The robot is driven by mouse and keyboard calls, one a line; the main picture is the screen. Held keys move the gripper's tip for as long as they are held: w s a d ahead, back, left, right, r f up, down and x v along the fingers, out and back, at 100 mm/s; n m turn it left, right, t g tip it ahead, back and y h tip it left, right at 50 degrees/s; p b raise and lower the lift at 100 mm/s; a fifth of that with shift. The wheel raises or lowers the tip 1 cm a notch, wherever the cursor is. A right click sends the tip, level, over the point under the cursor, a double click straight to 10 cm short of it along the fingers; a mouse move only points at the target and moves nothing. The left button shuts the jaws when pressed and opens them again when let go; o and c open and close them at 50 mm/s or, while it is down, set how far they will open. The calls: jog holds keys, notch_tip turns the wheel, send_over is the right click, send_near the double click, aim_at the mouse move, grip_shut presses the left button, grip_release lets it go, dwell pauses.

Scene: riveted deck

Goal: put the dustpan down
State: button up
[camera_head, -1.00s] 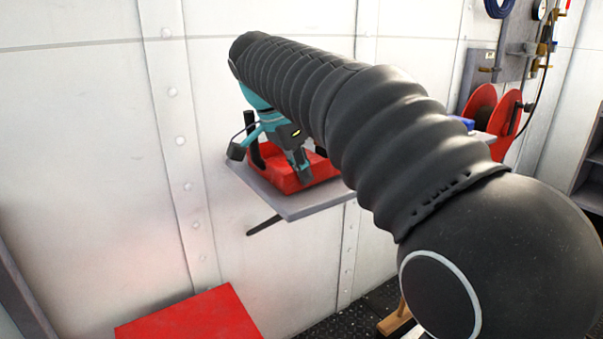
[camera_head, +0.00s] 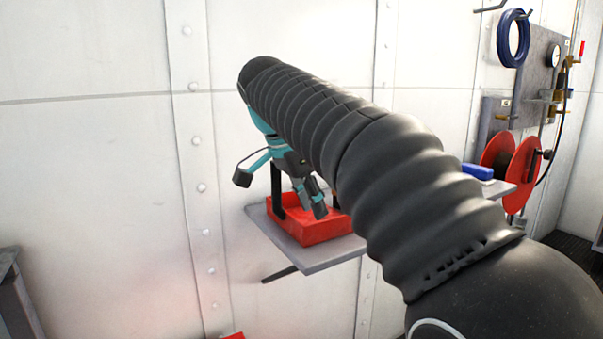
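A red, low-walled tray-like thing (camera_head: 312,230) sits on a grey wall shelf (camera_head: 318,262). A black upright (camera_head: 277,188) rises at its left. It may be the dustpan, but I cannot tell for sure; no other dustpan shows. My gripper (camera_head: 281,192), teal with dark fingers, is over the red thing. Its fingers are spread wide, one to the left of the black upright and one in front of the red thing's inside. Nothing is clearly clamped between them. My black arm hides the right part of the red thing and shelf.
A blue item (camera_head: 477,172) lies at the shelf's right end. Beyond it are red discs (camera_head: 523,175) and a grey panel (camera_head: 540,75) with gauge and hose. The riveted white wall (camera_head: 110,170) stands close behind the shelf. A grey edge (camera_head: 12,290) shows at lower left.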

jog(key=v, duration=0.6)
jog(key=shift+r, duration=0.3)
jog(key=shift+s, duration=0.15)
jog(key=s+d+f+n+t+y, duration=0.1)
jog(key=s+d+f+n, duration=0.25)
jog(key=d, duration=0.35)
jog(key=s+d+f+n+y, duration=0.1)
jog(key=s+d+f+n, duration=0.25)
jog(key=d+f, duration=0.2)
jog(key=s+d+f+n+t, duration=0.1)
jog(key=s+d+f+n, duration=0.1)
jog(key=s+f, duration=0.5)
jog(key=s+d+f+n+t+y, duration=0.1)
jog(key=s+d+f, duration=0.4)
jog(key=f, duration=0.6)
jog(key=s+n, duration=0.1)
jog(key=s, duration=0.1)
jog(key=shift+s+y, duration=0.3)
jog(key=shift+f, duration=0.1)
